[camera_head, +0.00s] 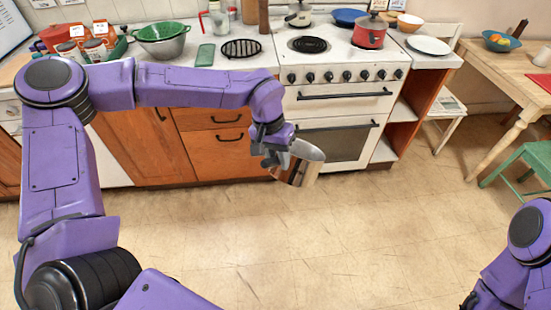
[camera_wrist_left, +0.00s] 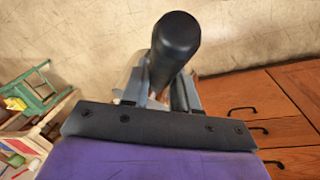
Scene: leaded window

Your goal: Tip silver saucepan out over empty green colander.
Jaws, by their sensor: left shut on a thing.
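The silver saucepan (camera_head: 306,166) is held in the air in front of the stove, tilted. My left gripper (camera_head: 277,158) is shut on its handle. In the left wrist view, the black handle (camera_wrist_left: 175,40) sticks up between the fingers of my left gripper (camera_wrist_left: 160,95), and the pan's body is mostly hidden. What is inside the pan cannot be seen. The green colander (camera_head: 161,31) sits on the counter at the back left, on top of a grey metal bowl or colander (camera_head: 165,47). My right gripper is out of view; only part of my right arm shows at the bottom right.
The counter holds cartons (camera_head: 97,49), a green board (camera_head: 205,55) and a black trivet (camera_head: 241,48). A red pot (camera_head: 369,33) stands on the stove (camera_head: 340,62). A wooden table (camera_head: 500,75) and green stool (camera_head: 530,160) are at right. The floor (camera_head: 260,240) is clear.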

